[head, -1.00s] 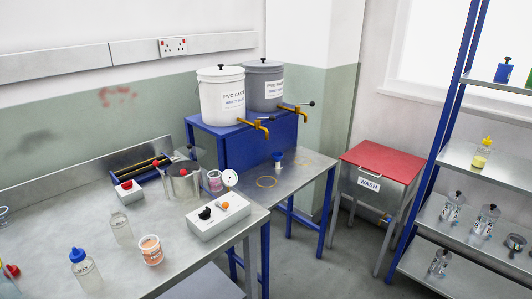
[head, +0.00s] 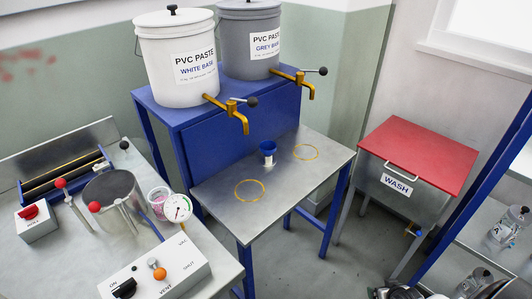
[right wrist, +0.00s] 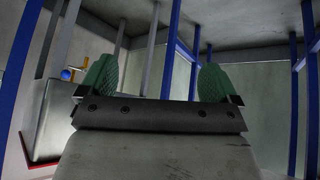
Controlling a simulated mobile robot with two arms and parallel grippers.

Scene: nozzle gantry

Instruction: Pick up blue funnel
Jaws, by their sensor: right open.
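The blue funnel (head: 268,148) is a small blue cup with a pale lower part. It stands on the metal table below the taps, between two yellow rings, in the head view. My right gripper (right wrist: 154,78) shows in the right wrist view with its two green ribbed fingers wide apart and nothing between them. It faces table legs and a wall, and the funnel does not show there. My left gripper is not in view.
The metal table (head: 220,205) bears yellow rings (head: 250,190) and (head: 306,152). Brass taps (head: 235,112) of the white bucket (head: 178,60) and grey bucket (head: 248,45) overhang it. A red-lidded wash bin (head: 420,150) stands right; a control box (head: 160,275) is front left.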

